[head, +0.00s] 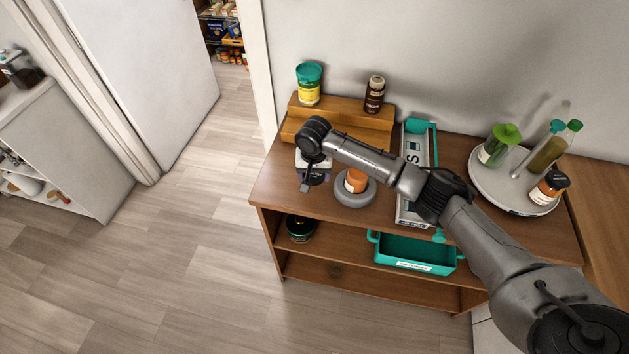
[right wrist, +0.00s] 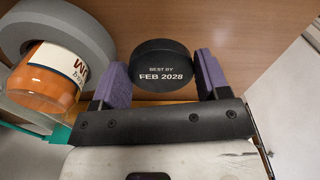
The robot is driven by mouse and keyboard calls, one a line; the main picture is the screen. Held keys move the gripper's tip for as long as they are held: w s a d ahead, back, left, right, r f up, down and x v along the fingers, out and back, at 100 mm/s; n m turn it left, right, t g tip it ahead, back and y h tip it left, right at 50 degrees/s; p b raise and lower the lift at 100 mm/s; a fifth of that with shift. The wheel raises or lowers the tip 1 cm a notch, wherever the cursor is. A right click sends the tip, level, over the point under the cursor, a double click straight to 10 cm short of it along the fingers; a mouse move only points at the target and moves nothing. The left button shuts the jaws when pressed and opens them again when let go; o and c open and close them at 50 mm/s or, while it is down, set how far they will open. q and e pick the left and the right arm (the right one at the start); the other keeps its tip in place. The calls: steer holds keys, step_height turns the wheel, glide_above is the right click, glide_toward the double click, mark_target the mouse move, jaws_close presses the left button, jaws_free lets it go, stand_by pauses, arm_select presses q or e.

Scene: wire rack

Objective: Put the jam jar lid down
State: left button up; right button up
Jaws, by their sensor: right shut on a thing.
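My right gripper (head: 308,184) is over the left front part of the wooden shelf unit's top (head: 272,190). In the right wrist view its purple fingers (right wrist: 161,82) are shut on the black jam jar lid (right wrist: 162,65), which reads "BEST BY FEB 2028". I cannot tell whether the lid touches the wood. In the head view the gripper hides the lid. The orange jam jar (head: 355,180) stands in a grey ring holder (head: 352,199), just right of the gripper. Jar and ring (right wrist: 92,30) also show at left in the right wrist view. My left gripper is not in view.
A stepped wooden riser (head: 345,118) with two jars stands behind. A grey and teal tray (head: 416,150) lies right of the ring, and a round turntable (head: 482,182) with bottles is farther right. A teal bin (head: 415,250) sits on the shelf below. The top's left edge is close.

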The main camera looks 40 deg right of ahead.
mark_target(314, 187)
step_height(314, 187, down, 4)
steer(key=shift+s+r, duration=0.1)
steer(key=shift+r, duration=0.1)
steer(key=shift+f, duration=0.4)
steer(key=o, duration=0.9)
steer(key=shift+o, duration=0.2)
steer(key=shift+r, duration=0.1)
